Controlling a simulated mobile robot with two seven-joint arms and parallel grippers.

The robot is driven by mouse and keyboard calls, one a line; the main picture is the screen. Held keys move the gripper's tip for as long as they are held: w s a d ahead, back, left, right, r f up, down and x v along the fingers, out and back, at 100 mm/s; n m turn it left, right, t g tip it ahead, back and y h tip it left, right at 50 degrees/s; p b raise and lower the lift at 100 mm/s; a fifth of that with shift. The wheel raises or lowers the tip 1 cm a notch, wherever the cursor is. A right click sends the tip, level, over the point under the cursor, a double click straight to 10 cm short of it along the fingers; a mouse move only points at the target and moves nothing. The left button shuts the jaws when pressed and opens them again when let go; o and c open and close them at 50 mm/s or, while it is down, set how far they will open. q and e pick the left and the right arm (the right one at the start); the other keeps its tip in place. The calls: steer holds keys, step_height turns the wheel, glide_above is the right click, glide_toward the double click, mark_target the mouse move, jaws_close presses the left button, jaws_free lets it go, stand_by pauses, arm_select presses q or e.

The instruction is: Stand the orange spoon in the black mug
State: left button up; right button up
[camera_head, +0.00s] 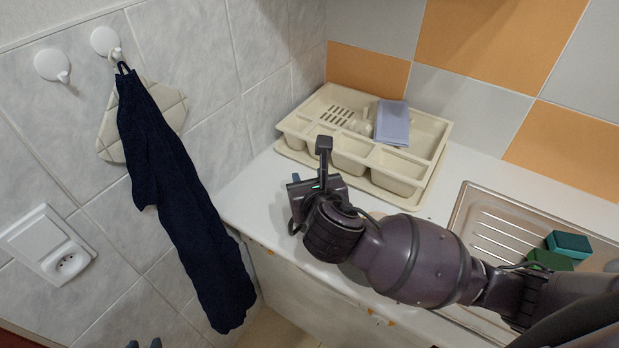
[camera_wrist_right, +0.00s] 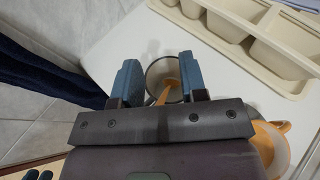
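The black mug (camera_wrist_right: 151,72) shows in the right wrist view as a dark-rimmed round opening between and beyond my right gripper's fingertips. The orange spoon (camera_wrist_right: 167,89) lies across that opening, slanting down to the left. It appears to be in the mug, but I cannot tell how deep. My right gripper (camera_wrist_right: 160,77) has its fingers wide apart, one on each side of the spoon, with no clear contact. In the head view my right gripper (camera_head: 318,168) is over the counter's left end, and the mug and spoon are hidden. My left gripper (camera_head: 145,344) shows only two separated fingertips at the bottom edge.
A cream dish rack (camera_head: 437,128) with a grey cloth (camera_head: 393,122) stands behind my right gripper. An orange-and-white cup (camera_wrist_right: 270,143) is close on the right in the wrist view. A dark towel (camera_head: 180,200) hangs at left. A sink (camera_head: 480,215) with sponges is at right.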

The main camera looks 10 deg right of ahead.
steer(key=v, duration=1)
stand_by(0.8)
